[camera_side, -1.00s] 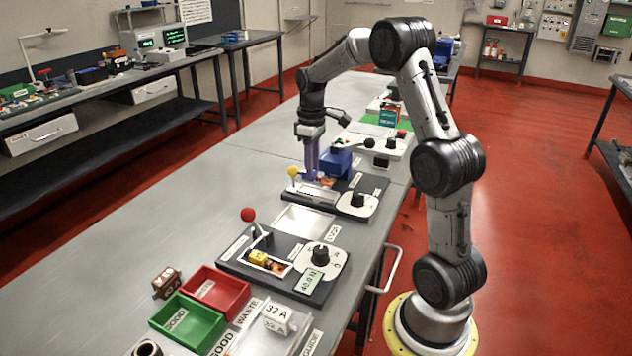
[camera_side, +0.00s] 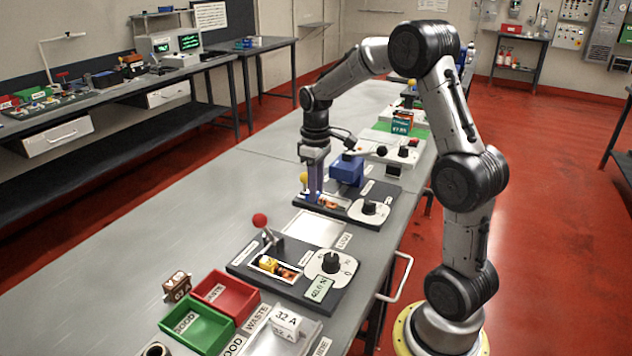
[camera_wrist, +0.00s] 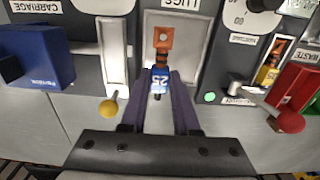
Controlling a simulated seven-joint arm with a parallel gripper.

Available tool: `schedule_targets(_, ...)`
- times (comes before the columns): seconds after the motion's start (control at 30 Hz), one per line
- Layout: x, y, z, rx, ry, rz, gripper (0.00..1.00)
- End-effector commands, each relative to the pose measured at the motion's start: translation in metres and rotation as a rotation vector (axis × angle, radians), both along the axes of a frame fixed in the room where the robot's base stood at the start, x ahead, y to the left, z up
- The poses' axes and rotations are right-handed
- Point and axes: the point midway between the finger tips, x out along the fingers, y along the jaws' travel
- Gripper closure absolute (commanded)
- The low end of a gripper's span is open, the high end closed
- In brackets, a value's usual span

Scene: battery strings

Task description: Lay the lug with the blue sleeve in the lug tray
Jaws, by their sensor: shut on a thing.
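My gripper (camera_wrist: 160,88) is shut on the blue sleeve of a lug (camera_wrist: 160,76); the sleeve bears a white number. The lug's copper palm (camera_wrist: 163,40) points away from the wrist, up in the wrist view, and overlaps the lug tray (camera_wrist: 202,50) there. In the side view my gripper (camera_side: 315,197) points down beside the far end of the tray (camera_side: 316,228), a shallow pale tray labelled LUGS. The copper end of the lug shows there to the right of the fingers. The lug appears held above the surface; the exact gap cannot be told.
A yellow-knobbed lever (camera_wrist: 108,107) and blue block (camera_wrist: 35,55) stand left of the tray in the wrist view. A red-knobbed lever (camera_side: 260,220) rises at the nearer fixture, which holds a yellow-sleeved lug (camera_side: 268,264). Green (camera_side: 198,327) and red (camera_side: 228,294) bins stand nearer.

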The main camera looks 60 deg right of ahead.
Motion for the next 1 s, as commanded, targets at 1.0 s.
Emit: schedule_targets(1.0,0.0,0.0,-0.066,0.0,0.0,0.0,1.0)
